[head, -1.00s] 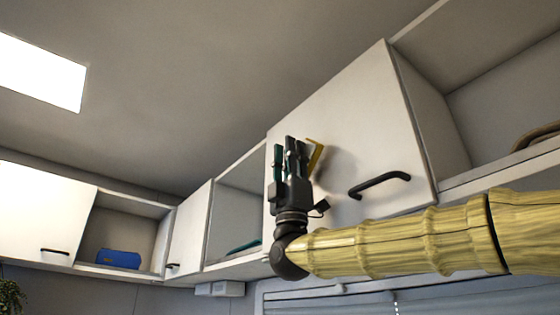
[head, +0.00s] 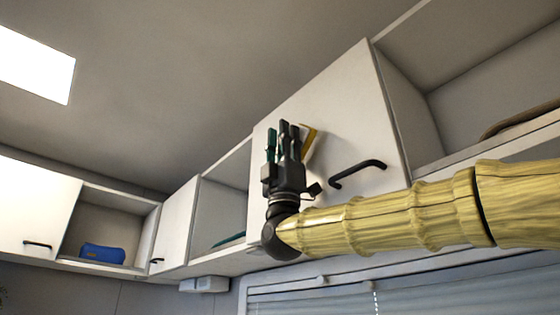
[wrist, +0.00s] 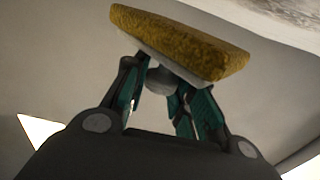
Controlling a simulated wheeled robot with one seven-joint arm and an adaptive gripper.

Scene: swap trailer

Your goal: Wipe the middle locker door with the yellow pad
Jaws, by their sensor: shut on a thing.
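The yellow pad (head: 309,142) shows edge-on in the head view, close to the large white locker door (head: 345,110) with a black bar handle (head: 357,173). My gripper (head: 284,132) points up in front of this door's left part, left of the handle. In the wrist view my gripper (wrist: 165,85) is shut on the pad's pale backing or grip, with the yellow pad (wrist: 180,42) beyond the fingertips and tilted. Whether the pad touches the door cannot be told. My arm covers the door's lower edge.
Open compartments flank the large door; the right one holds a brown item (head: 515,120). Further left are a narrower door (head: 175,228), a compartment with a blue object (head: 102,253), and another door (head: 35,212). Window blinds (head: 420,295) lie below.

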